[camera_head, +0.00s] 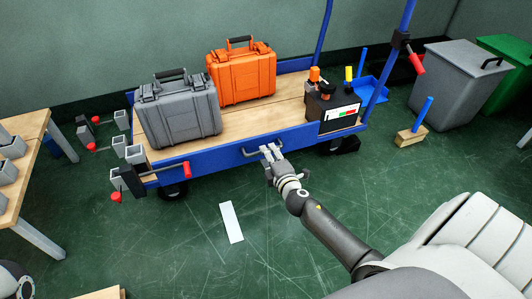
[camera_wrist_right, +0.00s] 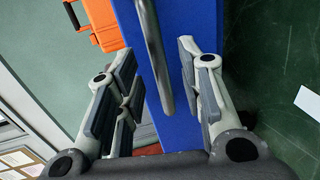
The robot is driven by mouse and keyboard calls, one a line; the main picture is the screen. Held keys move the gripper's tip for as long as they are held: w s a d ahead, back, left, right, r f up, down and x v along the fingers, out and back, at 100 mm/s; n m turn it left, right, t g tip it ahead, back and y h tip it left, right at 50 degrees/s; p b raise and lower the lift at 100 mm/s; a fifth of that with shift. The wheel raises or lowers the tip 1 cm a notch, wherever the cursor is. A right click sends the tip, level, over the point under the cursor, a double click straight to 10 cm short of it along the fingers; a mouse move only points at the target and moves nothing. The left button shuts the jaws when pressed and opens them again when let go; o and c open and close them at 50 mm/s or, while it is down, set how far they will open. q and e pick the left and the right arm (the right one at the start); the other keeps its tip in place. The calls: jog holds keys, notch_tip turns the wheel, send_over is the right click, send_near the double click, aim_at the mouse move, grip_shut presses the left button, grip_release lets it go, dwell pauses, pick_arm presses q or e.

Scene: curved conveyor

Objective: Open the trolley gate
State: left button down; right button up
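The blue trolley has a wooden deck (camera_head: 225,127) and a blue front side panel (camera_head: 220,159), which looks like the gate and stands upright. A grey bar handle (camera_head: 249,152) sits on this panel; it also shows in the right wrist view (camera_wrist_right: 153,50). My right gripper (camera_head: 270,151) is at the handle's right part. In the right wrist view my right gripper (camera_wrist_right: 157,68) is open, with the handle and the blue panel between its spread fingers. Gaps show on both sides of the bar. My left gripper is not in view.
A grey case (camera_head: 180,112), an orange case (camera_head: 241,75) and a black box (camera_head: 330,112) stand on the deck. Red-handled latches (camera_head: 186,170) are at the left end. A wooden table (camera_head: 22,135) is at left, a grey bin (camera_head: 455,85) at right. The floor in front is mostly clear.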

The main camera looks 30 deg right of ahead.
jog(key=shift+b+x, duration=0.4)
jog(key=shift+x, duration=1.35)
grip_shut()
